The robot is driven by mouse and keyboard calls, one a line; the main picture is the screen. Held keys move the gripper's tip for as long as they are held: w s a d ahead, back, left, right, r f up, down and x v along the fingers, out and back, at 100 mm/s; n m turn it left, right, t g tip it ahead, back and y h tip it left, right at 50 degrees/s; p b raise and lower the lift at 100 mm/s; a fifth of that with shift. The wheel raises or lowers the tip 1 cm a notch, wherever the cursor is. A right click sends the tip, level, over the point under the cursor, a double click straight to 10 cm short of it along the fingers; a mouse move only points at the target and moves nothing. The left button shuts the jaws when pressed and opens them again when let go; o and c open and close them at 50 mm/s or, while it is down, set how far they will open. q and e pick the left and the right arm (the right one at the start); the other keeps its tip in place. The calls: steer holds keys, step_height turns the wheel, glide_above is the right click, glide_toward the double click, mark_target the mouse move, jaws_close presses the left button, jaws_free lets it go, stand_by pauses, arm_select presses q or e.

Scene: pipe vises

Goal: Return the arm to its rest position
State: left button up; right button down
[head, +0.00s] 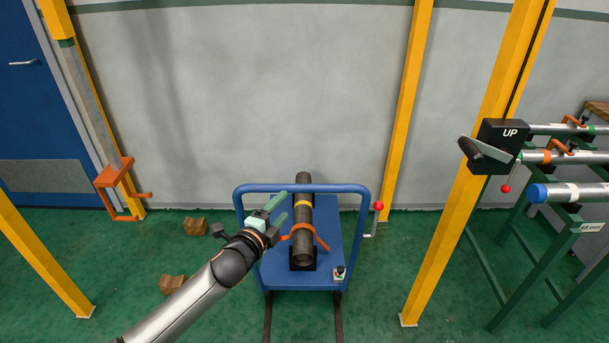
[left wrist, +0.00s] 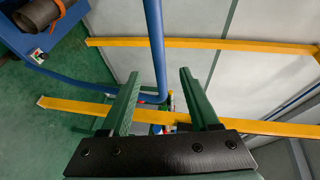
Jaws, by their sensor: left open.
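My left arm comes in from the lower left in the head view. My left gripper (head: 285,205) has two green fingers, spread apart, beside the left part of the blue cart's handle rail. In the left wrist view the open fingers (left wrist: 160,98) have nothing held between them; the blue rail shows beyond them. A dark pipe (head: 303,222) with a yellow band lies on the blue cart (head: 335,235), with an orange clamp part across it. The pipe's end also shows in the left wrist view (left wrist: 48,14). My right gripper is in neither view.
A red-knobbed lever (head: 378,206) stands right of the cart. Yellow posts (head: 405,110) rise around it. Brown blocks (head: 195,227) lie on the green floor at left.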

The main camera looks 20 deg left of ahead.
arm_select(q)
steer(key=s+d+f+n+g, duration=0.1)
steer(key=s+f+n, duration=0.4)
steer(key=s, duration=0.5)
steer(key=s+d+f+n+g+p, duration=0.1)
steer(key=s+d+f+n+g, duration=0.1)
steer(key=s+f+n, duration=0.4)
steer(key=s+d+f+n+g+p, duration=0.1)
steer(key=s+f+n, duration=0.4)
steer(key=s, duration=1)
step_height(320, 180, down, 3)
steer(key=shift+d+f+n+g, duration=0.1)
steer(key=shift+d+n+g, duration=0.2)
steer(key=shift+d+g, duration=0.65)
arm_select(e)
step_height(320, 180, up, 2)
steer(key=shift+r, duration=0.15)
arm_select(q)
steer(key=shift+s+a+g, duration=0.1)
steer(key=shift+a+g, duration=0.15)
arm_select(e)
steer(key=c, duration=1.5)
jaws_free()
